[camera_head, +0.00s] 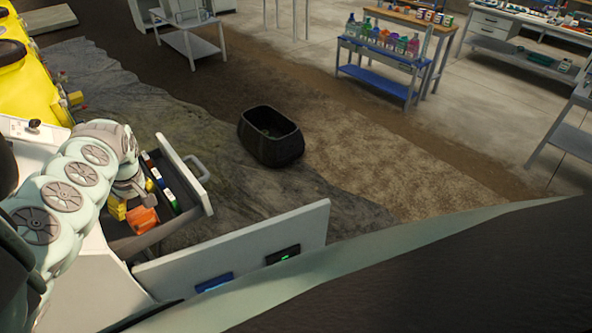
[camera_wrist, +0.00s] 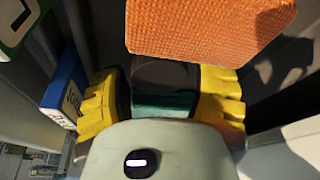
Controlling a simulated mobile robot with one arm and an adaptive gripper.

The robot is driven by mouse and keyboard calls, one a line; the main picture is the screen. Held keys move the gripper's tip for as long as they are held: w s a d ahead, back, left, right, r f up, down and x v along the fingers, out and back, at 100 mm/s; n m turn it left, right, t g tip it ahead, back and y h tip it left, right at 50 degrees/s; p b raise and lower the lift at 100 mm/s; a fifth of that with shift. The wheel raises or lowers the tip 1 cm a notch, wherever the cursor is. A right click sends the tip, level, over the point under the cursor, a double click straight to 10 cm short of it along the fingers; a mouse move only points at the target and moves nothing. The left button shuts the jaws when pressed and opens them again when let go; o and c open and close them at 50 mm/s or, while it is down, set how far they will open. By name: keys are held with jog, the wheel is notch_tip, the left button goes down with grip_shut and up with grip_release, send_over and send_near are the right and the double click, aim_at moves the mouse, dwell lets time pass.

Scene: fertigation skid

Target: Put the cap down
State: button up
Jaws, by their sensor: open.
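My gripper (camera_head: 122,207) is inside the open drawer (camera_head: 207,199) in the head view. In the wrist view its yellow fingers (camera_wrist: 162,98) stand apart, open. Between them shows a dark, round-edged thing (camera_wrist: 165,74) with a teal part below it. It may be the cap, but I cannot tell for sure. A textured orange item (camera_wrist: 210,27) lies just beyond the fingers; in the head view it is the orange piece (camera_head: 143,218) beside my gripper. No cap can be made out in the head view, where my arm and gripper hide part of the drawer.
Small coloured boxes (camera_head: 165,187) line the drawer's right side; a blue one (camera_wrist: 64,93) is close to the left finger. A white panel (camera_head: 240,250) stands in front. A black bin (camera_head: 270,137) is on the floor beyond. A blue bench (camera_head: 375,83) with bottles stands farther back.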

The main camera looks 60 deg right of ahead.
aim_at(139, 203)
jog(key=shift+s+r, duration=0.25)
jog(key=shift+r, duration=0.4)
jog(key=p+v, duration=0.5)
jog(key=shift+w+r, duration=0.15)
jog(key=shift+d+r, duration=0.2)
jog(key=shift+r, duration=0.25)
jog(key=shift+s+p+v, duration=0.15)
jog(key=shift+p+v, duration=0.1)
jog(key=shift+v, duration=0.85)
jog(key=shift+s+p+v, duration=0.1)
jog(key=shift+p+v, duration=0.15)
jog(key=shift+v, duration=0.9)
jog(key=shift+a+f, duration=0.1)
jog(key=shift+w, duration=0.1)
